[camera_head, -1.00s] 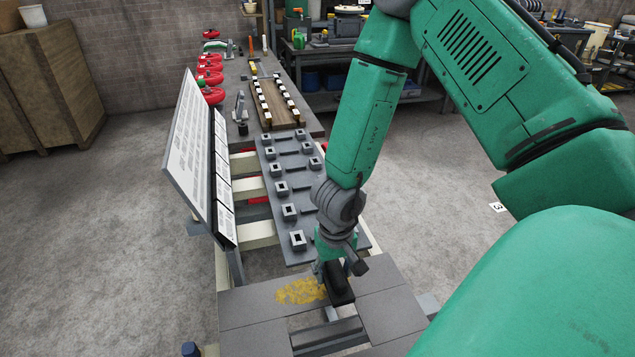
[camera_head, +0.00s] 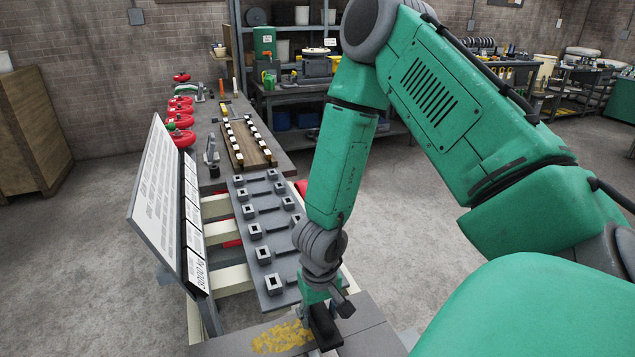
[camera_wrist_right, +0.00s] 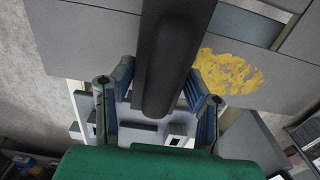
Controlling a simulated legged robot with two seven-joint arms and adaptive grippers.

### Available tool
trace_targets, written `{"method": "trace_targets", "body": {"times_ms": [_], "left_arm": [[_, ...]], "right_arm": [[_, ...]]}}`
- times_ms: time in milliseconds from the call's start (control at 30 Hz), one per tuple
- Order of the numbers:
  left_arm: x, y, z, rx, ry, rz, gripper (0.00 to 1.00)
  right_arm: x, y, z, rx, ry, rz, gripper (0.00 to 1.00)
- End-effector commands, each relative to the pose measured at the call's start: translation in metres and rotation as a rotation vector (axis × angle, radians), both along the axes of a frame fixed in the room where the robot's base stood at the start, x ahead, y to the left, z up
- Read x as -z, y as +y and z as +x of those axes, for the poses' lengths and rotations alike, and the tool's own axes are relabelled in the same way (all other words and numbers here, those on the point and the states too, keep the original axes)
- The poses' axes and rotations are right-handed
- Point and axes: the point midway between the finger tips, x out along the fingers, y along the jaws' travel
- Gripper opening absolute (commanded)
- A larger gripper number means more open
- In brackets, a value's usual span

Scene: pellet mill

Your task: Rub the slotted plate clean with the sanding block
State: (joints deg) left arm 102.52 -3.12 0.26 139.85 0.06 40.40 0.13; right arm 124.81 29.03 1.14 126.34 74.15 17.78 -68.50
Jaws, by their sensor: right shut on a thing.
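The slotted grey plate (camera_head: 365,342) lies at the bottom of the head view, cut off by the frame edge. A yellow, patchy stain (camera_head: 283,337) marks it. My right gripper (camera_head: 318,304) is shut on the black sanding block (camera_head: 325,327), just right of the stain. In the right wrist view, the sanding block (camera_wrist_right: 165,65) runs between the fingers of my right gripper (camera_wrist_right: 157,82) and hides part of the plate (camera_wrist_right: 95,40). The stain (camera_wrist_right: 225,72) shows right of the block there. I cannot tell whether the block touches the plate. My left gripper is not in view.
A grey rack plate (camera_head: 265,235) with several square blocks lies beyond the plate. A tilted white sign board (camera_head: 155,200) stands on the left. A wooden tray (camera_head: 245,145) and red handwheels (camera_head: 182,122) are farther back. Open floor (camera_head: 420,215) lies to the right.

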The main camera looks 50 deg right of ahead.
Motion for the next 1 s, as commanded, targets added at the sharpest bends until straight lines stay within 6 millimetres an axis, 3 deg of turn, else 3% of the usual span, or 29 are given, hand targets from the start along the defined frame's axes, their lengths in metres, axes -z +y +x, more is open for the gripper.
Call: {"method": "trace_targets", "body": {"times_ms": [1000], "left_arm": [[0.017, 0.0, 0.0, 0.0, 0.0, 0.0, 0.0]], "right_arm": [[0.027, 0.0, 0.0, 0.0, 0.0, 0.0, 0.0]]}}
